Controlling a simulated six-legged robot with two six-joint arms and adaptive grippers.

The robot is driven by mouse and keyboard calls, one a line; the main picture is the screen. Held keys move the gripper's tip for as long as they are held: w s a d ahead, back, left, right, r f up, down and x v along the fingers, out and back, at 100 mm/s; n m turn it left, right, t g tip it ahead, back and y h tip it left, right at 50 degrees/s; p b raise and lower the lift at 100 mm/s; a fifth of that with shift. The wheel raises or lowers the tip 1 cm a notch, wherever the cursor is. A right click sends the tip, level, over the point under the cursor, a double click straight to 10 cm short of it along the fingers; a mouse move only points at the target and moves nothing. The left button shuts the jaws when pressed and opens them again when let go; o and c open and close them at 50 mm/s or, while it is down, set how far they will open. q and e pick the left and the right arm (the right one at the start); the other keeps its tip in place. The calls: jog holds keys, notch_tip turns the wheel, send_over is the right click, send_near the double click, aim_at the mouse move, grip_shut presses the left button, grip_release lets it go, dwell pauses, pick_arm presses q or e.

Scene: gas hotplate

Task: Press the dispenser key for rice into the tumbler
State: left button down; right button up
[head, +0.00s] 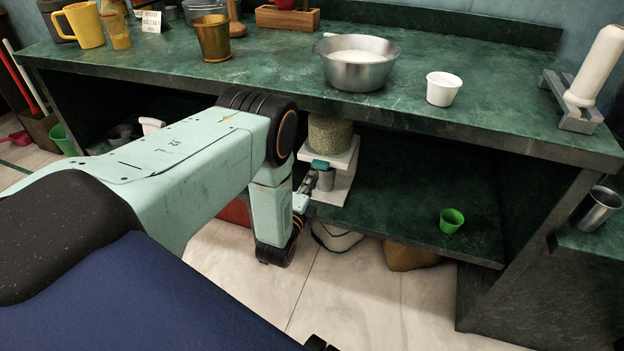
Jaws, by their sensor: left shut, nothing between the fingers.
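The dispenser (343,162) is a white unit with a grainy, greenish-beige hopper (330,133) on top. It stands on the lower shelf under the counter. A teal key (320,164) sits on its front. A grey metal tumbler (326,180) stands right below the key. My left gripper (311,181) is shut and empty, its tips close beside the tumbler's left side and just below the key. I cannot tell whether the tips touch either one. My left forearm and wrist hide the area left of the dispenser. My right gripper is not in view.
The green counter overhangs the dispenser. On it are a steel pot (358,74) with white contents, a white cup (443,88) and a copper-coloured cup (212,42). A green cup (451,220) stands on the lower shelf to the right, with bare shelf between it and the dispenser.

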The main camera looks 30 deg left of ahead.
pick_arm(q)
jog(key=p+v, duration=0.3)
jog(key=v, duration=0.6)
jog(key=shift+f, duration=0.2)
dwell(1.2)
